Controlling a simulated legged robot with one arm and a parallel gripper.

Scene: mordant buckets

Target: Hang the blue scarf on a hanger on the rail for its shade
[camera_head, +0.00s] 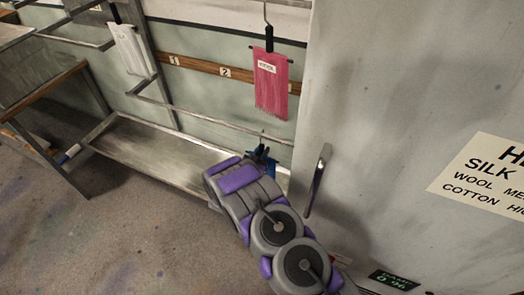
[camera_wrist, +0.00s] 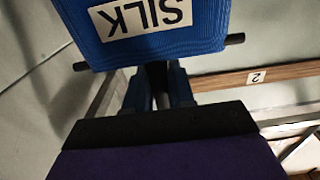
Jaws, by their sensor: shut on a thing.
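The blue scarf (camera_wrist: 200,30) carries a white SILK label and hangs over a black hanger bar (camera_wrist: 235,39) in the wrist view. My gripper (camera_wrist: 161,92) has its blue fingers closed on the hanger's dark grip. In the head view my gripper (camera_head: 262,155) is at the lower rail (camera_head: 215,121), beyond my purple and grey arm, which hides most of the scarf. A thin hook shows just above the gripper, close to the rail; I cannot tell whether it rests on it.
A pink scarf (camera_head: 271,88) with a label hangs on a hanger above. A wooden strip (camera_head: 200,70) bears number plates 1 and 2. A white cloth (camera_head: 129,48) hangs at left. A metal tray (camera_head: 150,150) lies below. A grey panel with a handle (camera_head: 318,180) stands close right.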

